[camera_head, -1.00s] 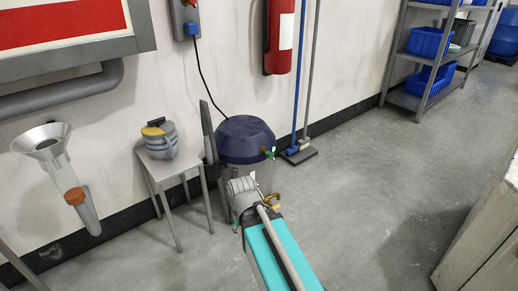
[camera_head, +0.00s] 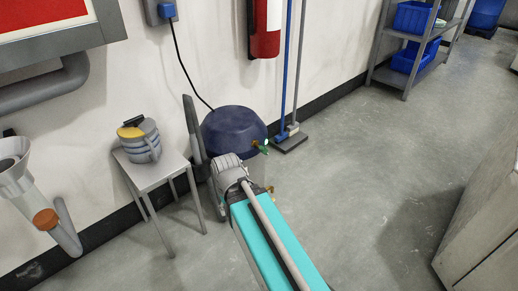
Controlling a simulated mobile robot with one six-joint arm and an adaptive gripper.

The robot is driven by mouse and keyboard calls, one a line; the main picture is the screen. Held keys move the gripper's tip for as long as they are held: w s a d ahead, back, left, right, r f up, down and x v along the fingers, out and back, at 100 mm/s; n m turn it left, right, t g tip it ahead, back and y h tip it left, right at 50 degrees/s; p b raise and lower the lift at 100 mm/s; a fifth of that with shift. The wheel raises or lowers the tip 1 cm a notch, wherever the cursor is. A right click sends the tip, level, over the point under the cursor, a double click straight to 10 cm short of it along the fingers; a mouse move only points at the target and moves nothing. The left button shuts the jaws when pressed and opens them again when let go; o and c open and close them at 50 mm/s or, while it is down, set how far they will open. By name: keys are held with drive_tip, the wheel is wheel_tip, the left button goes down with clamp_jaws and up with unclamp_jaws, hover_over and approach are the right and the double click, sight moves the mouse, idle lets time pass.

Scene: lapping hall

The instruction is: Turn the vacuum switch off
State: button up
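The vacuum (camera_head: 234,126) is a canister with a dark blue domed lid, standing on the floor against the wall. A black cord runs from it up to a wall socket box (camera_head: 158,10). A small lit green part (camera_head: 264,147), with a brassy piece beside it, sits on the lid's right rim and looks like the switch. My arm, teal and grey, reaches in from the bottom. Its grey wrist end is in front of the vacuum and hides much of its body. My gripper's fingers cannot be made out, so its opening is unclear.
A small grey table (camera_head: 160,172) with a grey-and-yellow lidded pot (camera_head: 139,139) stands left of the vacuum. A funnel-topped pipe (camera_head: 25,185) is at far left. A broom (camera_head: 291,135) and extinguisher (camera_head: 265,30) are right of it. The floor at right is open, up to a pale cabinet (camera_head: 485,220).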

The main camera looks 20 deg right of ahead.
drive_tip(key=shift+d, duration=0.25)
wheel_tip(320, 180, up, 11)
drive_tip(key=m+t+p, duration=0.1)
drive_tip(key=m+p, duration=1)
drive_tip(key=m, duration=0.5)
hover_over(263, 150)
drive_tip(key=d, duration=0.1)
drive_tip(key=shift+s, duration=0.15)
drive_tip(key=shift+f, duration=0.2)
drive_tip(key=f+b, duration=0.4)
drive_tip(key=w+f+b, duration=0.1)
drive_tip(key=f+b, duration=0.8)
drive_tip(key=b, duration=0.1)
drive_tip(key=shift+w+a+f, duration=0.1)
drive_tip(key=shift+w+f, duration=0.1)
drive_tip(key=shift+w, duration=0.05)
drive_tip(key=shift+c, duration=0.2)
clamp_jaws()
